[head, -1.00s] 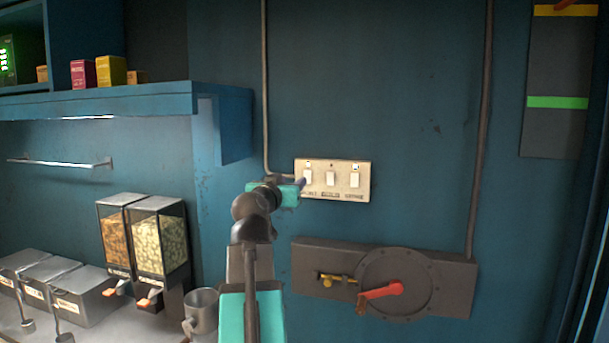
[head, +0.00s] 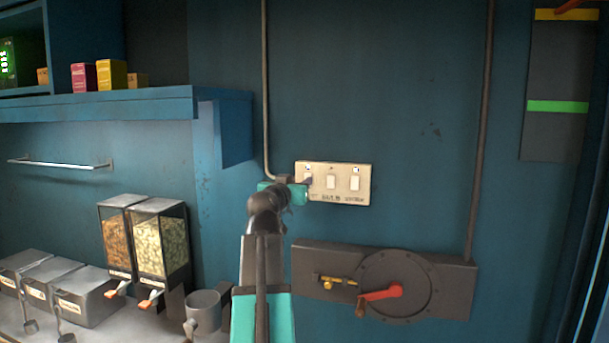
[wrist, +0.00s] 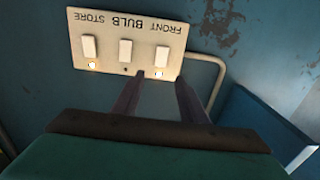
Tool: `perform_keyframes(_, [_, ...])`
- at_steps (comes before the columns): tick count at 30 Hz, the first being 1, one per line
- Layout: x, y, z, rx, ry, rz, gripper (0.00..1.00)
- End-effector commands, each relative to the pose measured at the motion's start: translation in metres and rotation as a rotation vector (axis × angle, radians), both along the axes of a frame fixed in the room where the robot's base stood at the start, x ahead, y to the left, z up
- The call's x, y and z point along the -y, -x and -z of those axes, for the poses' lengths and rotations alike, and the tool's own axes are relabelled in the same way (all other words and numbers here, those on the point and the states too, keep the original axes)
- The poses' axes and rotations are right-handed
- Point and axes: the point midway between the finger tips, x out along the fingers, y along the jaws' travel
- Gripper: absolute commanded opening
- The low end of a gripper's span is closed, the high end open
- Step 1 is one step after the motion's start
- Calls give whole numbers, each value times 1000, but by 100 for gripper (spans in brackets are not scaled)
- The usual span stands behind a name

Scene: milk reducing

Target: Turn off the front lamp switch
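A cream switch panel (head: 343,195) is on the blue wall, with three white rocker switches. The front switch (head: 308,180) is the leftmost in the head view. In the wrist view the panel is upside down, and the front switch (wrist: 161,56) is at the right, under the label FRONT. A light glows beside it. My gripper (wrist: 158,78) is open and empty, its two dark fingers apart with their tips around the light end of the front switch. I cannot tell if they touch it. In the head view my gripper (head: 304,182) partly covers that switch.
The bulb switch (wrist: 125,51) is unlit; the store switch (wrist: 89,47) has a lit light. A pipe (head: 265,90) runs down beside the panel. A dark plate with a red lever (head: 381,292) is below. A blue shelf (head: 150,103) juts out at left.

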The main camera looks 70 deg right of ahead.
Motion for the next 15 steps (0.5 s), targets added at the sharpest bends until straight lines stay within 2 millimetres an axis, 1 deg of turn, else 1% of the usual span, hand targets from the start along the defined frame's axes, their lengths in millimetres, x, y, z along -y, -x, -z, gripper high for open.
perform_keyframes(1, [9,-1,-3,0,-1,1,39])
perform_keyframes(3, [18,-2,-3,0,-1,1,39])
perform_keyframes(15, [65,-4,-3,0,-1,1,39])
